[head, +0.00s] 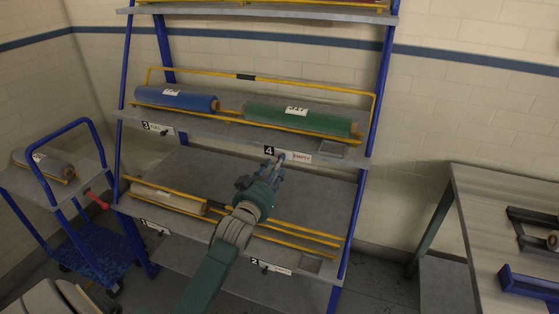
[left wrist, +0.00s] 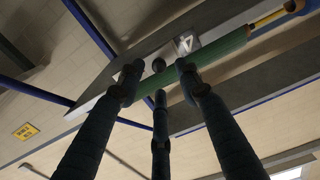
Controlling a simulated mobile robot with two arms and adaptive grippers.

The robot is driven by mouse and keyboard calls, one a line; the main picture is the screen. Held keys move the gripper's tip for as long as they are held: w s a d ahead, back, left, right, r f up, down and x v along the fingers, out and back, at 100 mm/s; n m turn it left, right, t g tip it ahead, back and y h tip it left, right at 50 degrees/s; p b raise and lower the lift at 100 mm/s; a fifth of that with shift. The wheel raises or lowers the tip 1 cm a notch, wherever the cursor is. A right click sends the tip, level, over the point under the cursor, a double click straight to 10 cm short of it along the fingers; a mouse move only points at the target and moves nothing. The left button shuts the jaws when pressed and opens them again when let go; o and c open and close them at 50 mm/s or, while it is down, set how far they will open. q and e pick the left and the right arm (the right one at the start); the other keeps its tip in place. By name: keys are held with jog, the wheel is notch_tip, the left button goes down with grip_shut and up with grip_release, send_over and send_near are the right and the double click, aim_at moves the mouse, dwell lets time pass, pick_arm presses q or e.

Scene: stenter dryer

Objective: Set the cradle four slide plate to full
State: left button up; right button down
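The cradle four slide plate (head: 297,157) is a small white plate with red lettering, too small to read surely, right of the black number 4 label (head: 268,150) on the upper shelf's front edge. A green roll (head: 298,119) lies in the cradle above. My left gripper (head: 272,165) reaches up to the plate's left end, its fingers just below the shelf edge. In the left wrist view its fingers (left wrist: 158,80) are spread, with a small dark round knob (left wrist: 158,65) between the upper two. I cannot tell whether they touch it. My right gripper is out of view.
A blue roll (head: 177,99) lies in the cradle to the left, and a pale roll (head: 167,198) on the shelf below. Yellow rails run along both shelves. A blue trolley (head: 87,250) stands left; a grey table (head: 490,230) stands right, with floor between it and the rack.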

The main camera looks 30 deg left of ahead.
pick_arm(q)
jog(key=x, duration=0.3)
jog(key=shift+w+a, duration=0.1)
jog(key=shift+w, duration=0.25)
grip_shut()
